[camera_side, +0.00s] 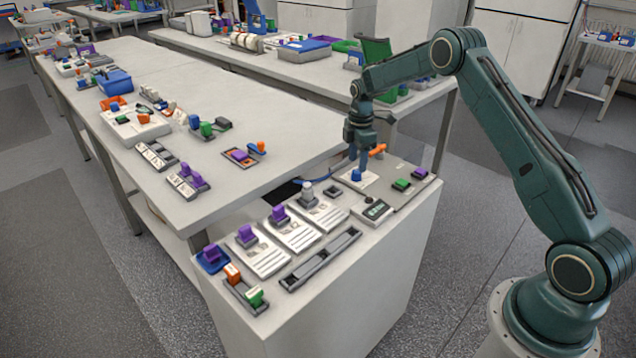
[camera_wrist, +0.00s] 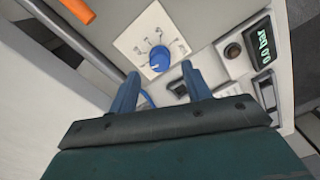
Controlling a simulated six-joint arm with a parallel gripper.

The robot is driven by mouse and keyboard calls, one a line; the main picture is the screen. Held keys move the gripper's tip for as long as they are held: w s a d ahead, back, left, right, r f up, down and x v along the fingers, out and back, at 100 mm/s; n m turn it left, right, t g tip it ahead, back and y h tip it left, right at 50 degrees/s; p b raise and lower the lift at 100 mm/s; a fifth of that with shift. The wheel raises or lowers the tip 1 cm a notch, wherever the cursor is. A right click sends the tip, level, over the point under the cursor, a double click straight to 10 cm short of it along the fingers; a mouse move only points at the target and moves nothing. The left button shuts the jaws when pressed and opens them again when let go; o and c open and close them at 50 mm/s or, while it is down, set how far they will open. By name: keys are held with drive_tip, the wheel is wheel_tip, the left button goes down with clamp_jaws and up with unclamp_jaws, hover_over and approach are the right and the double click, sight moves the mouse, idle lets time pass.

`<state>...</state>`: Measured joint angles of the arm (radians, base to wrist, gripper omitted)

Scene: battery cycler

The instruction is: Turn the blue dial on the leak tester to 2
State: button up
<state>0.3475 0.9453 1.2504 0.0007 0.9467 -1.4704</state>
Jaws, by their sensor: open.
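The blue dial (camera_side: 356,175) sits on a white scale plate (camera_side: 345,182) on the leak tester's panel, near the far end of the cabinet top. In the wrist view the dial (camera_wrist: 159,57) shows just beyond my fingertips, with dark scale marks around it. The numbers and the dial's exact pointing are too small to read. My gripper (camera_side: 362,163) points down just above the dial. In the wrist view its two blue fingers (camera_wrist: 160,74) are spread apart, with nothing between the tips. I cannot tell the exact height gap to the dial.
A display (camera_wrist: 262,51) reading "0.0 bar" and a dark round button (camera_wrist: 233,50) lie right of the dial. An orange handle (camera_side: 377,150) stands close behind my gripper. Green (camera_side: 401,184) and purple (camera_side: 420,173) parts sit to the right. Several purple-topped units line the cabinet's near side.

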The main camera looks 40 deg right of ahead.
sight(357, 169)
drive_tip(key=shift+f, duration=2.1)
drive_tip(key=shift+c, duration=0.5)
drive_tip(key=c, duration=0.9)
